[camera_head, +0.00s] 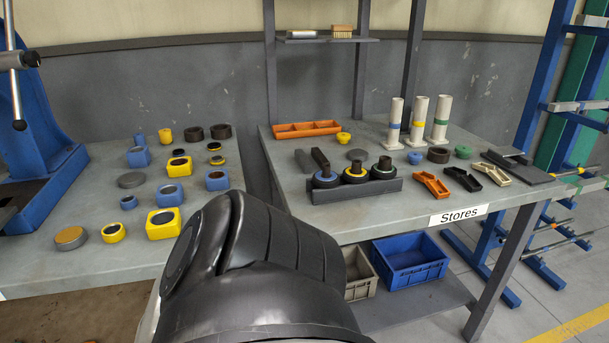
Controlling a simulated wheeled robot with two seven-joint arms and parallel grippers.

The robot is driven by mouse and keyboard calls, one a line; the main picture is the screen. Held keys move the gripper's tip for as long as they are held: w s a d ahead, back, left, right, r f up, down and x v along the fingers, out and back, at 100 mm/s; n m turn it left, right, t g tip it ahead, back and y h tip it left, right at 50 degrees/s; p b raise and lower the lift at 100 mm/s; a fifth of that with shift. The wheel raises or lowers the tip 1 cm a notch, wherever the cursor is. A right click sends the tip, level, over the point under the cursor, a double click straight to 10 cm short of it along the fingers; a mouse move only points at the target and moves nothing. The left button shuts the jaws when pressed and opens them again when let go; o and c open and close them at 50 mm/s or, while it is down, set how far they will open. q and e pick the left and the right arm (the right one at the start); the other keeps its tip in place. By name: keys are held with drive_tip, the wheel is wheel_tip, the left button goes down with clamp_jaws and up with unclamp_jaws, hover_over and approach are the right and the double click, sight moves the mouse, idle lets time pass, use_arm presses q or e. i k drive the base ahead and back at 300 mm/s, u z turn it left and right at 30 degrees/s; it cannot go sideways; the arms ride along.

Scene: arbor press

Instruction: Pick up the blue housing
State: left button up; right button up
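Several blue pieces stand on the left bench, and I cannot tell which one is the blue housing. The square-bodied ones are a blue block at the back (138,157), a blue block in the middle (169,196) and a blue block at the right (217,181). Smaller round blue parts are a blue ring (128,202) and a blue cylinder (140,139). Neither gripper shows in the head view. A black arm link of mine fills the bottom centre and hides part of the bench's front right.
Yellow housings (163,225) and dark rings stand close among the blue pieces. A blue press (45,150) is at the left. The Stores table (340,220) at the right holds an orange tray (306,130), white tubes and a tool rack. Bins (410,262) sit below.

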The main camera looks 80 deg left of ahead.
sight(173, 194)
drive_tip(key=i, duration=0.55)
drive_tip(key=u, duration=3.6)
